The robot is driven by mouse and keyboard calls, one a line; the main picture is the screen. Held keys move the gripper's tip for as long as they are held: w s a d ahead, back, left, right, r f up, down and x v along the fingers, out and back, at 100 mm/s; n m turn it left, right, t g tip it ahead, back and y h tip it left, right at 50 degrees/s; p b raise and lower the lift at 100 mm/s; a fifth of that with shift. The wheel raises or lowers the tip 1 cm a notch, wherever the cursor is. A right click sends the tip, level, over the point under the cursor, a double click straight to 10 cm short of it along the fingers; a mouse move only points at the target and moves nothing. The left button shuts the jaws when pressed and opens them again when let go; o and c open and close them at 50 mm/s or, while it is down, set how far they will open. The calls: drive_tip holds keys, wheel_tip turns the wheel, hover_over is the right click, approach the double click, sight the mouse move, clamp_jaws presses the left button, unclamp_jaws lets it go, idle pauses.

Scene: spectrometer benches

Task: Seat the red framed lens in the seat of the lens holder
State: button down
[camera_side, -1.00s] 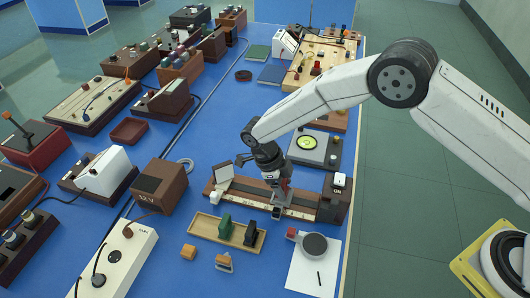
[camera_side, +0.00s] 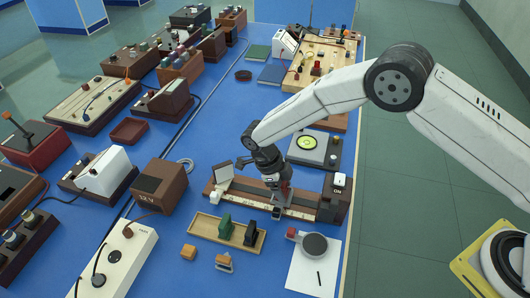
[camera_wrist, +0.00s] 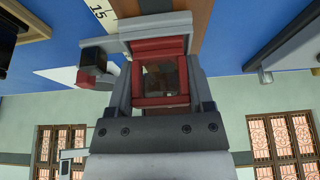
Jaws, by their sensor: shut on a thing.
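The red framed lens (camera_wrist: 160,101) is a square red frame with a see-through middle, held between the fingers of my gripper (camera_wrist: 162,78). In the side view my gripper (camera_side: 281,190) is low over the bench rail, and only a little red shows there. The grey lens holder (camera_wrist: 157,24) is right at the lens in the wrist view. It also shows on the rail in the side view (camera_side: 290,213). The lens is upright at the holder, but my fingers hide part of the seat, so I cannot tell how deep it sits.
The dark wooden rail (camera_side: 240,201) has a white screen (camera_side: 223,172) at its left and a lamp block (camera_side: 337,192) at its right. In front is a wooden tray (camera_side: 205,226) with green and black pieces. White paper (camera_side: 303,270) lies at the front right.

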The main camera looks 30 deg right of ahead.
unclamp_jaws()
drive_tip(key=v, duration=0.7)
drive_tip(key=shift+r, duration=0.3)
